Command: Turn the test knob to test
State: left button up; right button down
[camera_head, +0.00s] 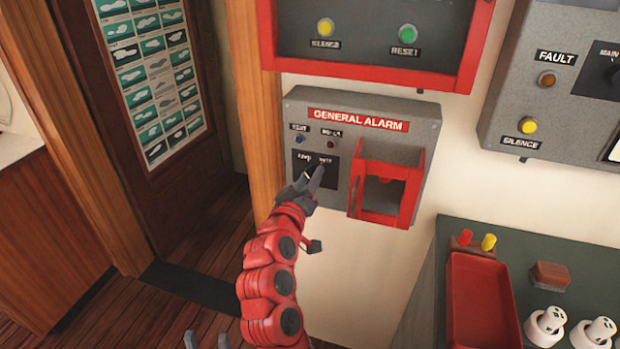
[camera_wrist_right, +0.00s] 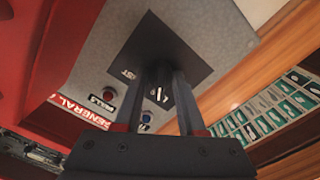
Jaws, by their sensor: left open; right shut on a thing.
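The grey GENERAL ALARM box (camera_head: 350,112) is mounted on the wall in the head view. A black switch plate (camera_head: 300,172) with white lettering sits at its lower left; the same plate shows in the wrist view (camera_wrist_right: 168,45). My right gripper (camera_head: 316,174) is at this plate, shut on the dark test knob. The knob is mostly hidden by the fingers, so its pointing direction cannot be told. In the wrist view the two fingers (camera_wrist_right: 168,82) reach the plate, with a white label between them. My left gripper (camera_head: 207,342) is open at the bottom edge, only its fingertips showing.
A blue lamp (camera_head: 300,140) and a red lamp (camera_head: 330,143) sit above the plate. A red open-fronted holder (camera_head: 357,190) sticks out just right of it. A red-framed panel (camera_head: 370,75) is above. A console with a red tray (camera_head: 455,300) stands at lower right.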

jog(key=m+b, duration=0.2)
jog(key=b, duration=0.3)
jog(key=f+m+b, duration=0.1)
jog(key=m+b, duration=0.1)
jog(key=b, duration=0.3)
jog(key=m+b, duration=0.2)
jog(key=b, duration=0.1)
jog(key=m+b, duration=0.2)
jog(key=b, duration=0.2)
jog(key=m+b, duration=0.3)
jog(key=b, duration=0.1)
jog(key=shift+r, duration=0.25)
jog(key=shift+d+r+m+b, duration=0.1)
jog(key=shift+r+m+b, duration=0.15)
jog(key=shift+m+b, duration=1.2)
jog(key=c, duration=0.5)
grip_release()
